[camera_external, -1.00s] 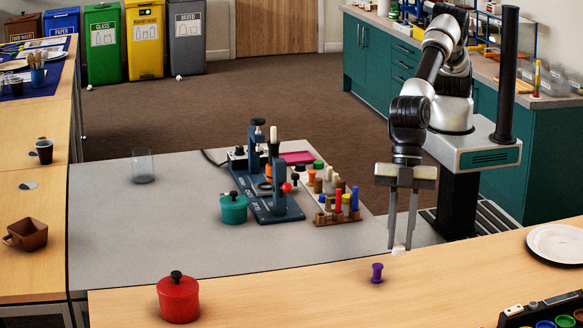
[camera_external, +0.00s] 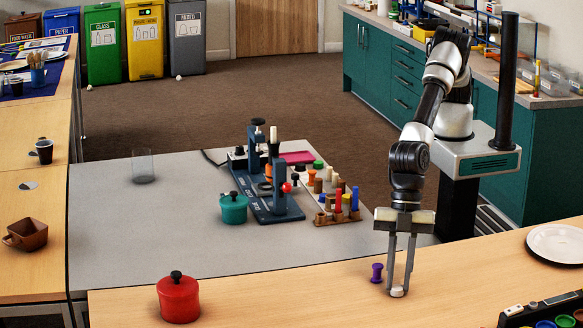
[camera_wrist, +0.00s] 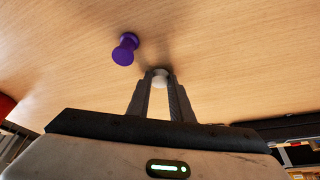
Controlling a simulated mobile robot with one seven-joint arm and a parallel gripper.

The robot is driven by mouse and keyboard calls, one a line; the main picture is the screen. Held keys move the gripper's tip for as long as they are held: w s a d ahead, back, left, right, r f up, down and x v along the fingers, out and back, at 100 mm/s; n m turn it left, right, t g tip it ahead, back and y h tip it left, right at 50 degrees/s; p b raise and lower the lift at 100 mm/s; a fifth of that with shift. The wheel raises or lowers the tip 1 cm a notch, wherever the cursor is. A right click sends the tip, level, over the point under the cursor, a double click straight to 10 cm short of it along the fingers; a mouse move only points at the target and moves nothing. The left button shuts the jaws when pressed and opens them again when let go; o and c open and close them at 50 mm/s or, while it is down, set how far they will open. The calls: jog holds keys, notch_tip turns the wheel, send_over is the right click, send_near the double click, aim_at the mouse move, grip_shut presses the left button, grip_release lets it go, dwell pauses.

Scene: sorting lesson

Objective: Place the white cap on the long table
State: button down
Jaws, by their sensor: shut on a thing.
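The white cap (camera_external: 397,292) is between the fingertips of my gripper (camera_external: 399,287), low over the long wooden table (camera_external: 330,290) at the front. Whether it touches the wood is hard to tell. In the wrist view the cap (camera_wrist: 160,79) shows as a small pale round thing between the tips of my gripper (camera_wrist: 160,84), over the wood grain of the table (camera_wrist: 220,50). My gripper points down and is shut on the cap.
A purple spool-shaped piece (camera_external: 377,272) stands just left of my gripper, also in the wrist view (camera_wrist: 125,49). A red lidded pot (camera_external: 179,299) is further left. A white plate stack (camera_external: 556,244) and a dark tray (camera_external: 545,312) are at the right. Bare wood lies between pot and spool.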

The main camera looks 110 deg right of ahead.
jog(key=shift+f, duration=0.2)
jog(key=c, duration=1.6)
grip_release()
jog(key=shift+d+r, duration=0.1)
jog(key=shift+r, duration=0.6)
jog(key=p+v, duration=0.2)
jog(key=v, duration=0.9)
jog(key=shift+s+d, duration=0.1)
jog(key=shift+s, duration=0.05)
